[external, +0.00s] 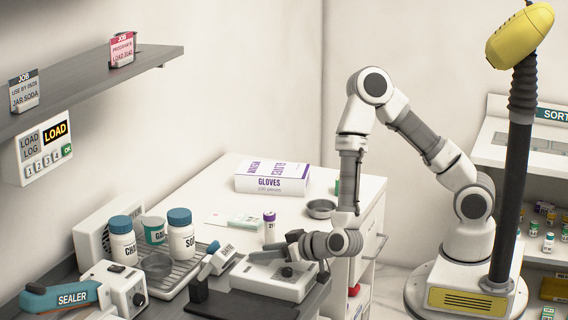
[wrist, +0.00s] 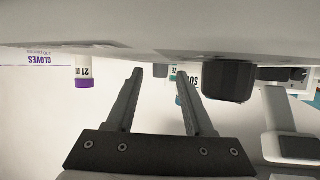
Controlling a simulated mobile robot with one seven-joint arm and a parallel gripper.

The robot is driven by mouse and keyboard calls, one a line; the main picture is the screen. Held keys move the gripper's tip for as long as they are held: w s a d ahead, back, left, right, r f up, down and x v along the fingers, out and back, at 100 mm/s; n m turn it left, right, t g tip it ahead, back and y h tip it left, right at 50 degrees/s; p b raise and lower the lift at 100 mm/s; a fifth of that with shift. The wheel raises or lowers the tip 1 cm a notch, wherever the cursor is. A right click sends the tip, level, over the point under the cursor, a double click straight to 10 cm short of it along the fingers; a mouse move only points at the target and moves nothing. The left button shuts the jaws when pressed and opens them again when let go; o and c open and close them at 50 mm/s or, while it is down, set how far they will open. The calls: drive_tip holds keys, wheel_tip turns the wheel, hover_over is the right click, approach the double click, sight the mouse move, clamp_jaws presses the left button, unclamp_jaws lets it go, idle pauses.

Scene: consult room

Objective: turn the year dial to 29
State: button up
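A low white device (external: 262,282) stands near the counter's front edge, with a black round knob (external: 287,271) on its front face. I take this knob for the year dial; no number on it can be read. In the wrist view, which is upside down, a dark knob (wrist: 230,82) shows to the right of my gripper, outside the fingers. My gripper (wrist: 160,72) is open, its two dark fingers apart with nothing held between them. In the external view my gripper (external: 279,248) is low over the device, pointing left. Contact with the device cannot be told.
A white lever tool (external: 218,260) and the sealer (external: 70,297) stand left of the device. Jars (external: 181,235) sit on a rack behind. A purple-capped vial (external: 270,230) and glove box (external: 272,178) are farther back. A job card (external: 24,92) is on the shelf.

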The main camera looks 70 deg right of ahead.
drive_tip(key=p+v, duration=0.3)
drive_tip(key=v, duration=1.4)
drive_tip(key=shift+r, duration=0.15)
drive_tip(key=shift+s, duration=0.15)
